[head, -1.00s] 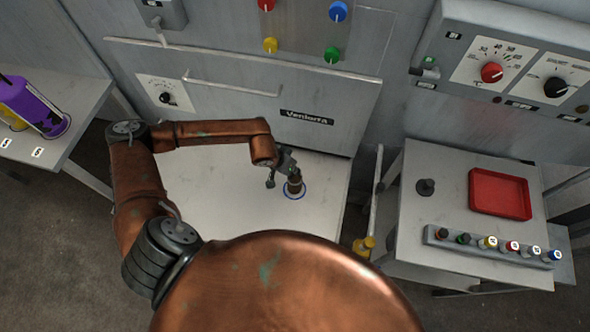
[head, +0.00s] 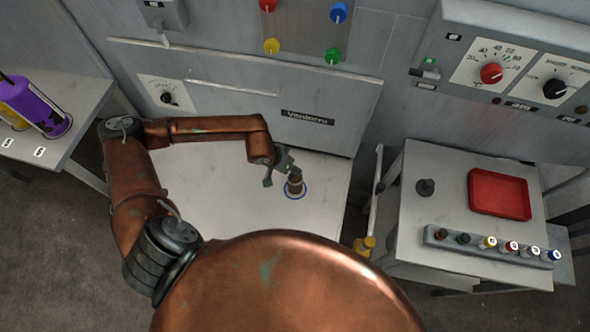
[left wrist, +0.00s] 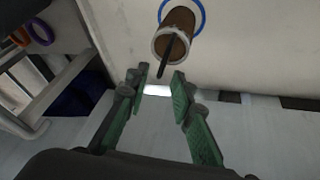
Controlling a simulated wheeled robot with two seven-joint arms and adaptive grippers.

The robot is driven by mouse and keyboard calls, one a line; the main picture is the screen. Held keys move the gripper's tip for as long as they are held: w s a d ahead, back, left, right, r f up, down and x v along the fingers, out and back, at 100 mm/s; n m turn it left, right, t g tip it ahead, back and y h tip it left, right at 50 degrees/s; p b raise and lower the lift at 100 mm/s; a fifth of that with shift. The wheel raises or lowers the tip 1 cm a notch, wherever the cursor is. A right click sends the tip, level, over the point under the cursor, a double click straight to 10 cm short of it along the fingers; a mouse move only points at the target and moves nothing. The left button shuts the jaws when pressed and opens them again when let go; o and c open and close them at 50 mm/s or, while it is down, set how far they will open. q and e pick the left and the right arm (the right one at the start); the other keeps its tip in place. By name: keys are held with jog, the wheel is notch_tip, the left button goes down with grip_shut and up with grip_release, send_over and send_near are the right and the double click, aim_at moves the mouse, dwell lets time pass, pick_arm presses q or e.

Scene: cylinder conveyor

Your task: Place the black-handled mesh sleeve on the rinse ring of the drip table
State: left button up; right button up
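A brown mesh sleeve (head: 295,187) with a black handle stands on the white drip table (head: 215,205), within a blue ring (head: 305,192). The left wrist view shows the sleeve (left wrist: 177,30) inside the blue ring (left wrist: 204,18), its black handle (left wrist: 167,58) pointing towards my gripper. My left gripper (head: 280,174) is just left of the sleeve. Its two green-padded fingers (left wrist: 158,84) are spread with nothing between them, and the handle end appears just beyond the tips. My right gripper is not in view.
A purple cylinder (head: 32,106) is on the left table. A panelled wall closes the back.

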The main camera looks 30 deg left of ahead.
pick_arm(q)
jog(key=p+v, duration=0.1)
jog(key=v, duration=0.8)
jog(key=shift+s+r, duration=0.1)
jog(key=shift+r, duration=0.05)
